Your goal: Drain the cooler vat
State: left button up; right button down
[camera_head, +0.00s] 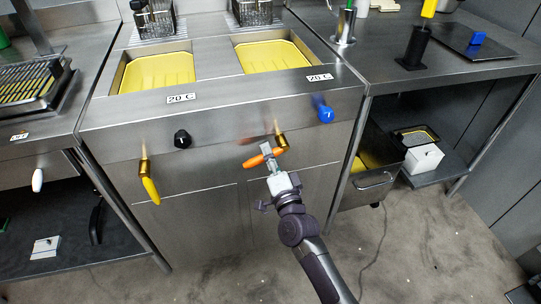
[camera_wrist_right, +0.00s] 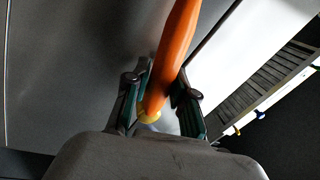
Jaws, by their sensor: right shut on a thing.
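The double fryer has a left vat (camera_head: 158,70) and a right vat (camera_head: 272,56), both with yellow contents. The left label (camera_head: 181,98) and right label (camera_head: 320,77) look alike, perhaps "20 C"; the first digits are hard to read. A yellow drain handle (camera_head: 150,190) hangs down under the left vat. An orange drain handle (camera_head: 250,162) lies nearly level under the right vat, by a brass fitting (camera_head: 281,140). My right gripper (camera_head: 268,157) is shut on the orange handle, which also shows between its fingers in the right wrist view (camera_wrist_right: 176,45). My left gripper is out of view.
A black knob (camera_head: 182,139) and a blue knob (camera_head: 326,114) stick out of the fryer front. A metal bin (camera_head: 374,184) with yellow contents stands at the right under the counter. Wire baskets (camera_head: 155,20) hang behind the vats. Floor in front is mostly clear.

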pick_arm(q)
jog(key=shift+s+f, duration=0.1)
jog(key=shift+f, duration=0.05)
pick_arm(e)
jog(key=shift+r+m, duration=0.15)
jog(key=shift+m, duration=0.45)
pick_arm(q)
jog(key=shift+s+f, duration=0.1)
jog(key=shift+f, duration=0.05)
pick_arm(e)
jog(key=c, duration=1)
grip_release()
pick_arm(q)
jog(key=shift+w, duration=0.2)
pick_arm(e)
jog(key=shift+o, duration=0.4)
jog(key=shift+s, duration=0.1)
jog(key=v, duration=1.1)
jog(key=shift+s, duration=0.45)
